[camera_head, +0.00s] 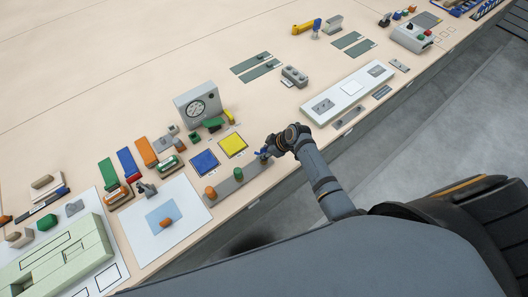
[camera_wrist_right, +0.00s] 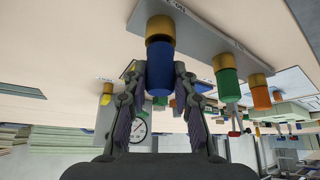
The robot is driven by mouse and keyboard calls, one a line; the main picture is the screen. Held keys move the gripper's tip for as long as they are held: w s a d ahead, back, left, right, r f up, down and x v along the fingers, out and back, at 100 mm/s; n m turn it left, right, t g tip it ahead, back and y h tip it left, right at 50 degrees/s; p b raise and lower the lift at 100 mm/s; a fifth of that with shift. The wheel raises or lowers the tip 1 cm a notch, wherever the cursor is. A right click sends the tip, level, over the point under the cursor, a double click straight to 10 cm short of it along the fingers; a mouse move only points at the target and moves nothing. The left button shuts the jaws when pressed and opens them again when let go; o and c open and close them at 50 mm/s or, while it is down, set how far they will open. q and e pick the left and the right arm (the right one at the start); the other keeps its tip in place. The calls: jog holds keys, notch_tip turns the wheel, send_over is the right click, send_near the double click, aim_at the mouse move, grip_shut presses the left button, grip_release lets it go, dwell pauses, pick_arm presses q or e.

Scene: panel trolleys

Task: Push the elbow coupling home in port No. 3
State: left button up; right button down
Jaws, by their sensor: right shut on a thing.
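My right gripper (camera_head: 268,151) reaches the right end of a grey port strip (camera_head: 225,187). In the wrist view the gripper (camera_wrist_right: 158,85) is shut on a blue coupling (camera_wrist_right: 159,62). The blue coupling meets a brass-coloured collar (camera_wrist_right: 158,32) on the strip, and no clear gap shows between them. I cannot tell how deep it sits. A green coupling (camera_wrist_right: 228,82) and an orange coupling (camera_wrist_right: 261,97) sit at the other collars. They also show in the head view, green (camera_head: 238,174) and orange (camera_head: 211,192). The port labels are too small to read. My left gripper is out of view.
Blue (camera_head: 204,162) and yellow (camera_head: 233,145) squares lie behind the strip. A grey gauge box (camera_head: 188,97) stands farther back. A white panel (camera_head: 345,95) lies to the right, and a white sheet (camera_head: 150,235) to the left. The bench edge runs close in front of the strip.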

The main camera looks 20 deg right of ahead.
jog(key=shift+f, duration=0.35)
jog(key=c, duration=1)
grip_release()
jog(key=p+v, duration=0.7)
jog(key=v, duration=0.1)
